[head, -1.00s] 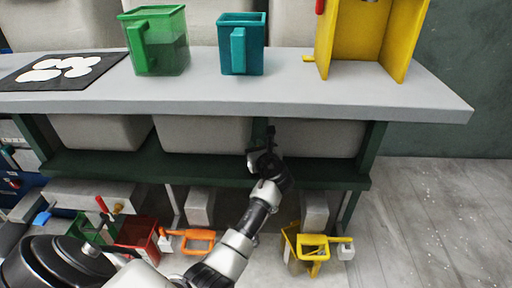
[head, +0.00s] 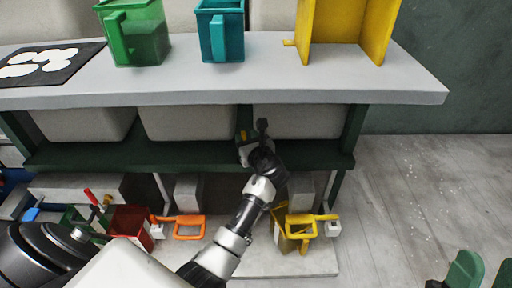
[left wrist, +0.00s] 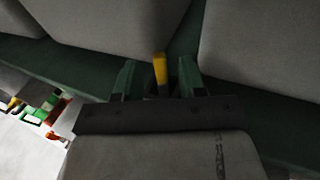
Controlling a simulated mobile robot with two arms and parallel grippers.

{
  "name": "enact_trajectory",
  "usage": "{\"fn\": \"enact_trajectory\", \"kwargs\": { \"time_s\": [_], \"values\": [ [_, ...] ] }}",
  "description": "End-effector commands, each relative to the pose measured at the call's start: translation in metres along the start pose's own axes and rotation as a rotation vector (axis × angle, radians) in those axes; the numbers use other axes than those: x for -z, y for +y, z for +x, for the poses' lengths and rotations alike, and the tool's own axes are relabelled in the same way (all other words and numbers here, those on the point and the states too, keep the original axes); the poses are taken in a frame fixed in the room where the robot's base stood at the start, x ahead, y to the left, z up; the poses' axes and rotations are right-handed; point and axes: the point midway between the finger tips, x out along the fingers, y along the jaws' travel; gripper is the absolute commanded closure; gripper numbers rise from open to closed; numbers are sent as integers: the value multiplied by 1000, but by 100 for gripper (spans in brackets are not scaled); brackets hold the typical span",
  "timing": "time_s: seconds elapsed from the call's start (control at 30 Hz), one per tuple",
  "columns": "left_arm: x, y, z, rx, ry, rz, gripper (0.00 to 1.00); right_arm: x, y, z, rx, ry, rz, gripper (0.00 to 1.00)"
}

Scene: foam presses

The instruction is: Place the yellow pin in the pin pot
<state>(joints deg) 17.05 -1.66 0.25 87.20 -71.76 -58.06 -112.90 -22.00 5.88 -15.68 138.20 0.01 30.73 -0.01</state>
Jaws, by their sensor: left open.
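My left gripper (head: 253,137) reaches in at the dark green shelf under the counter, with its jaws apart. The yellow pin (left wrist: 160,72) shows in the left wrist view as a short upright yellow piece between the two green fingers, with a gap on each side. Its lower end is hidden behind the gripper body. In the head view only a small yellow bit (head: 243,135) shows beside the fingers. My right gripper (head: 485,264) shows at the bottom right corner, its green fingers apart and nothing between them. I cannot tell which container is the pin pot.
The grey counter (head: 300,88) overhangs the shelf (head: 100,155), with grey bins behind. A green jug (head: 150,45), teal jug (head: 228,42) and yellow stand (head: 340,20) are on top. Red (head: 128,222) and yellow (head: 290,232) containers stand low down. The right floor is clear.

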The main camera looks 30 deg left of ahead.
Motion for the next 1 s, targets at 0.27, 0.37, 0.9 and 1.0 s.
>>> {"fn": "enact_trajectory", "kwargs": {
  "time_s": [0.27,0.37,0.9,1.0],
  "values": [
    [-2,0,-39,2,2,0,59,-36,6,0,-10,-304,-17,52],
    [-1,0,-52,0,2,0,59,-47,8,-4,-14,-398,-20,52],
    [11,-7,-96,264,132,-489,59,-65,11,-14,-22,-556,-27,52],
    [8,-13,-126,448,290,-881,59,-65,11,-14,-22,-556,-27,52]
  ]
}}
